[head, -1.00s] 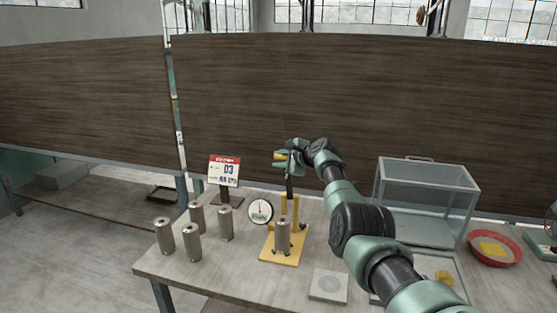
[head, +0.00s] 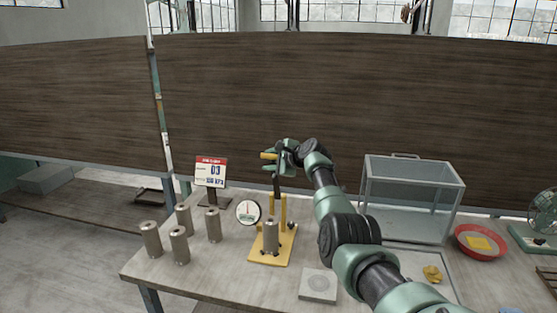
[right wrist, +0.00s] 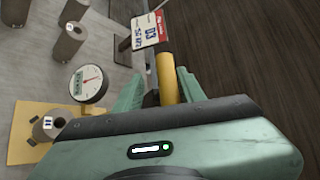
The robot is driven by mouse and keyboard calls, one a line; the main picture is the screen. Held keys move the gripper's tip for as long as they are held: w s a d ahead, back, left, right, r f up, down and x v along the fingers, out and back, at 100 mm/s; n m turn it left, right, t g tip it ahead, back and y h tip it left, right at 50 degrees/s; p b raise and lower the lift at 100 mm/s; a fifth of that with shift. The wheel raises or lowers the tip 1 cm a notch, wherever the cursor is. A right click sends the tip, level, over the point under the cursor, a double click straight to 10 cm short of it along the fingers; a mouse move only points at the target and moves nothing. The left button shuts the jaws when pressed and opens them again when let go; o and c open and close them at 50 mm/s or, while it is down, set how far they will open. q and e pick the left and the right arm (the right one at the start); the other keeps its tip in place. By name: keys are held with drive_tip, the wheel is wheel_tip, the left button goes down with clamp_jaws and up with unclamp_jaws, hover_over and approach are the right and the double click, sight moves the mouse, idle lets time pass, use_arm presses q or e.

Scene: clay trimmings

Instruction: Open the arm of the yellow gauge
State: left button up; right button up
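The yellow gauge (head: 284,252) stands on the table, with a yellow base and posts and a round white dial (head: 248,212) beside it. A grey metal cylinder (head: 271,238) stands upright on its base. The gauge's dark arm (head: 277,184) points up, well clear of the cylinder. The yellow handle (head: 268,156) at its top also shows in the right wrist view (right wrist: 166,78). My right gripper (head: 273,159) has its fingers on either side of this handle; whether they press on it is unclear. My left gripper is out of view.
Several metal cylinders (head: 179,246) stand at the table's left, with a sign (head: 211,172) behind. A grey square block (head: 318,286) lies in front. A clear case (head: 412,200) and a red bowl (head: 481,255) with something yellow inside are at the right.

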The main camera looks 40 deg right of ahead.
drive_tip(key=shift+v, duration=0.8)
drive_tip(key=shift+b+v, duration=0.5)
drive_tip(key=shift+v, duration=2.25)
drive_tip(key=shift+a+f, duration=0.1)
